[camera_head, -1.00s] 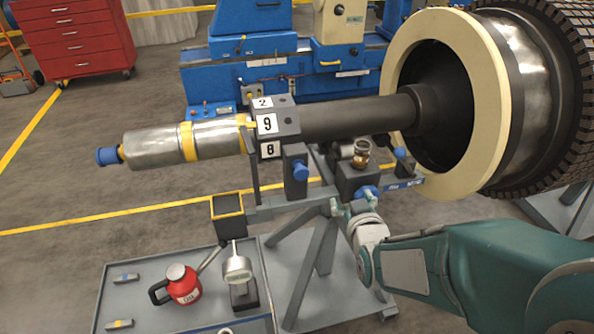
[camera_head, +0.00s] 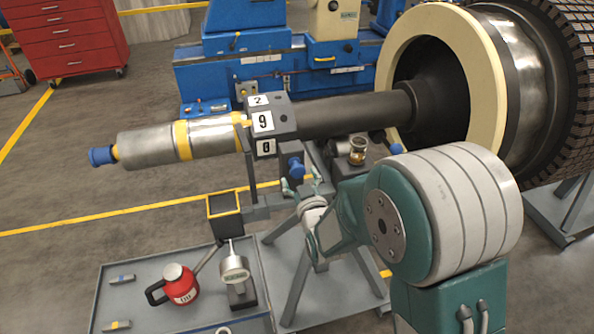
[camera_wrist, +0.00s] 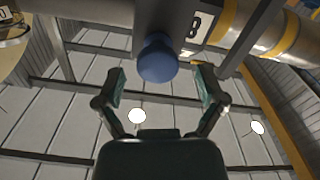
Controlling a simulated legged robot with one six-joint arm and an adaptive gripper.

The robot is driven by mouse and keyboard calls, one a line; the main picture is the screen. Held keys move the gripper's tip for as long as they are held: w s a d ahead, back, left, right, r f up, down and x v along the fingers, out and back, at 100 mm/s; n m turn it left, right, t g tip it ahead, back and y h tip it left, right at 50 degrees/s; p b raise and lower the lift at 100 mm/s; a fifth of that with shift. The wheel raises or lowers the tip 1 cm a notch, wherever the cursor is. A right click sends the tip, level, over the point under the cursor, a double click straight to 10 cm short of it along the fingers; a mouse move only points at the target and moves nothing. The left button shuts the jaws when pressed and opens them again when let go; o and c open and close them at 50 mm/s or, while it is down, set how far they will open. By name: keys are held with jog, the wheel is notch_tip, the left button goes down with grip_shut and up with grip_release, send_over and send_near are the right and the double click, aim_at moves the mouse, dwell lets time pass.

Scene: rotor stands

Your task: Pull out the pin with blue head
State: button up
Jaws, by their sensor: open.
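The blue-headed pin (camera_head: 296,166) sticks out of the dark block just below the numbered block on the shaft. In the wrist view its round blue head (camera_wrist: 157,58) is near the top centre, against the dark block. My gripper (camera_head: 301,184) is just below the head in the head view. In the wrist view my gripper (camera_wrist: 160,82) is open, with one finger on each side of the head and a gap on both sides. It holds nothing. The pin's shank is hidden.
The shaft (camera_head: 350,114) runs from a blue-capped silver end to the large rotor (camera_head: 530,80). A glass oil cup (camera_head: 357,150) and another blue knob (camera_head: 396,149) are to the right.

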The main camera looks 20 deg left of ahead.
jog(key=shift+x, duration=1.1)
jog(key=shift+d, duration=0.1)
jog(key=shift+c, duration=0.2)
grip_shut()
